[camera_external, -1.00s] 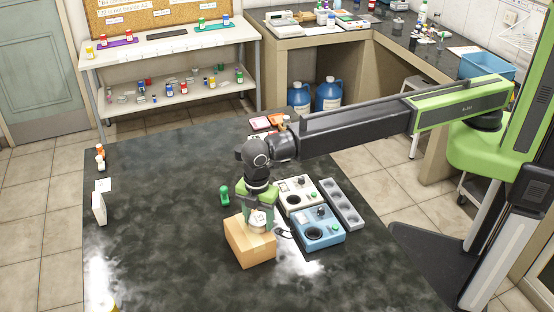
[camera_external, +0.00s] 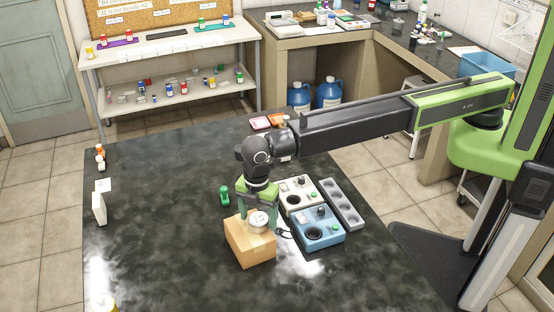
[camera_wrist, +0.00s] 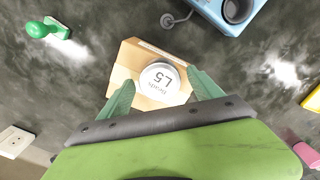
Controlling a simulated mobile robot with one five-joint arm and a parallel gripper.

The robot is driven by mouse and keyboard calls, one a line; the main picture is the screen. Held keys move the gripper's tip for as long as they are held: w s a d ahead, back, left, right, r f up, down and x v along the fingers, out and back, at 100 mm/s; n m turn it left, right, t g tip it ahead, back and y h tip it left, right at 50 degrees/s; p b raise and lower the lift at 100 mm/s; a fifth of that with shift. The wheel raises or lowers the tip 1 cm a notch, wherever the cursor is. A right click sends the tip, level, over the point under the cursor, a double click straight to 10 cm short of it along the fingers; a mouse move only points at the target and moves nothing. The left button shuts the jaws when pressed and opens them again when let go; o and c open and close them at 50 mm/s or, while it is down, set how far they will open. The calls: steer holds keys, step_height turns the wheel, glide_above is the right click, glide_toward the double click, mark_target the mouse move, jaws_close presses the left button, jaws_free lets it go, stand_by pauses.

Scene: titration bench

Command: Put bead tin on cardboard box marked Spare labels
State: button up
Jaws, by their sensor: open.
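The bead tin (camera_external: 258,221), a small round white and silver tin, rests on top of the cardboard box (camera_external: 250,247). In the wrist view the tin's lid (camera_wrist: 160,82) faces me, with printed lettering, and the tan box (camera_wrist: 125,75) shows around it. My gripper (camera_external: 257,215) is open just above the box. In the wrist view its green fingers (camera_wrist: 163,92) are spread on either side of the tin, apart from it. The box's Spare labels marking cannot be read.
A blue device (camera_external: 318,232), a white device (camera_external: 298,195) and a grey tray with wells (camera_external: 342,204) stand to the right of the box. A green stamp-like object (camera_external: 224,196) stands behind it. The left tabletop is mostly clear.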

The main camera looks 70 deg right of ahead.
mark_target(259, 218)
step_height(259, 218, up, 11)
steer(key=p, duration=1)
steer(key=shift+r, duration=0.2)
steer(key=w+d+m, duration=0.2)
steer(key=d+m, duration=0.2)
steer(key=d, duration=1.4)
steer(key=w+d+m, duration=0.2)
steer(key=d+m, duration=0.3)
steer(key=d, duration=1.2)
steer(key=s+d+m, duration=0.3)
steer(key=d, duration=0.6)
steer(key=s+d+m, duration=0.3)
steer(key=d, duration=0.6)
steer(key=s+d+m, duration=0.3)
steer(key=d, duration=0.7)
steer(key=shift+s, duration=0.25)
